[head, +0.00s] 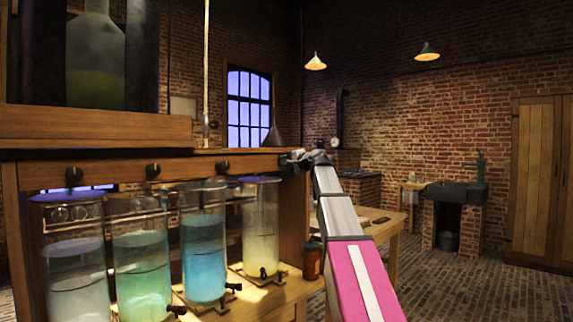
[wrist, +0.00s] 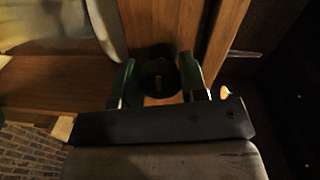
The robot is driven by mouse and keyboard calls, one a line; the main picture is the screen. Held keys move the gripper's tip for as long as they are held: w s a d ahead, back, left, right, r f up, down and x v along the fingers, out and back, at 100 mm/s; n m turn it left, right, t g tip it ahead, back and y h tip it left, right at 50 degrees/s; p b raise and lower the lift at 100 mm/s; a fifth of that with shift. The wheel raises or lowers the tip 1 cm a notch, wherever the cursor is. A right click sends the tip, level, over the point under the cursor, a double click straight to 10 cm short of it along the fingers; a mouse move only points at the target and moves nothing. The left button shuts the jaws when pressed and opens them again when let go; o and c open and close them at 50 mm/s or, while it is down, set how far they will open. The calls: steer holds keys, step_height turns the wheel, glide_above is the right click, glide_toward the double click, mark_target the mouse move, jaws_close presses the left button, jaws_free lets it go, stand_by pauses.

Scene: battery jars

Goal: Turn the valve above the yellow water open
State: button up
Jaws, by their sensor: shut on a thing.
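The yellow water (head: 261,252) stands in the rightmost glass jar (head: 261,205) in the head view. The valve knob above it is hidden behind my gripper (head: 292,158) in that view. In the wrist view, the dark round knob (wrist: 158,86) sits between the two green fingers of my gripper (wrist: 158,72), which is shut on it. A small pale mark shows on the knob's face, running up and down in that picture. My arm reaches in from the lower right.
Jars of blue (head: 204,258), green (head: 142,275) and greyish water (head: 76,285) stand left of it on the wooden stand. Dark knobs (head: 222,168) line the beam (head: 115,171) above them. A small brown jar (head: 311,262) stands right of the yellow jar.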

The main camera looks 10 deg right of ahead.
steer(key=shift+s+f, duration=0.1)
steer(key=o, duration=0.9)
steer(key=v, duration=1)
steer(key=shift+s+d, duration=0.2)
steer(key=shift+s, duration=0.1)
steer(key=s+a+f+n+g+h, duration=0.1)
steer(key=s+a+f+g+h, duration=0.1)
steer(key=f, duration=1.1)
steer(key=s+a+f+n+g+h, duration=0.1)
steer(key=a+f+g, duration=0.1)
steer(key=f, duration=1.1)
steer(key=s+a+f+n+g+h, duration=0.1)
steer(key=s+f+g+h, duration=0.1)
steer(key=f, duration=1)
steer(key=s+f+n+g+h, duration=0.1)
steer(key=s+f+n+g, duration=0.1)
steer(key=s+f, duration=0.5)
steer(key=s+f+n+g+h, duration=0.2)
steer(key=s+f, duration=0.6)
steer(key=f, duration=0.5)
steer(key=s+a+f+n+g+h, duration=0.1)
steer(key=s+f+g, duration=0.3)
steer(key=s+f, duration=0.4)
step_height(320, 180, down, 3)
steer(key=shift+s+a+r+n+h, duration=0.1)
steer(key=shift+s+n+h, duration=0.05)
steer(key=shift+n+h, duration=0.4)
